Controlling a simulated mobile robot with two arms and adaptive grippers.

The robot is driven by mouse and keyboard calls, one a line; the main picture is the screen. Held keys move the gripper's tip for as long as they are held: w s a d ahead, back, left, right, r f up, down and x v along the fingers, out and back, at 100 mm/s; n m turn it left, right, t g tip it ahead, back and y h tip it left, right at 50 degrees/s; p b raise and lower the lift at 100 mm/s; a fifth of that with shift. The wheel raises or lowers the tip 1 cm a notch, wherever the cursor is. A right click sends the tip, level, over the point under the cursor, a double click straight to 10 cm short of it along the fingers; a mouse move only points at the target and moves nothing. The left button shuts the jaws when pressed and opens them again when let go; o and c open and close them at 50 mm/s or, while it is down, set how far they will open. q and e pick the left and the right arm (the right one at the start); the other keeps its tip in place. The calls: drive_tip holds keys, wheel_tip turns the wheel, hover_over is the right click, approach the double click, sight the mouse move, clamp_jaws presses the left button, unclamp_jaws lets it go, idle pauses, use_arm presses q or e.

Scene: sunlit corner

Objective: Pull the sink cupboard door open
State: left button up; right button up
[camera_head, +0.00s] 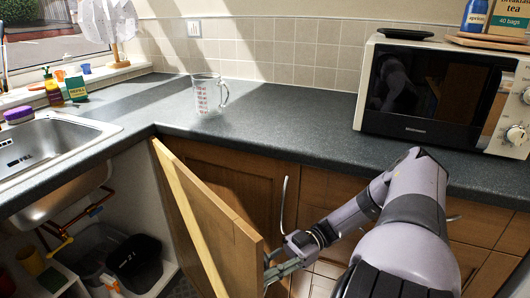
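The sink cupboard door (210,222) is a light wooden panel that stands swung wide open, its inner side and top edge towards me. The sink cupboard's inside shows to its left, below the sink (48,150). My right gripper (273,267) is low at the door's free edge, on the right. Its fingertips are partly hidden behind the door, so I cannot tell whether they touch it or how far they are apart. A metal bar handle (284,205) shows right of the door; I cannot tell which door it is on. My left gripper is out of view.
Pipes (75,222) and a black bin (135,262) are inside the cupboard. A measuring jug (208,95) and a microwave (428,95) stand on the dark worktop (290,118). Wooden cupboard fronts (235,175) are close behind the open door and my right arm.

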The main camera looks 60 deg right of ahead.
wheel_tip(320, 180, up, 10)
drive_tip(key=shift+r, duration=0.1)
idle(0.7)
idle(0.4)
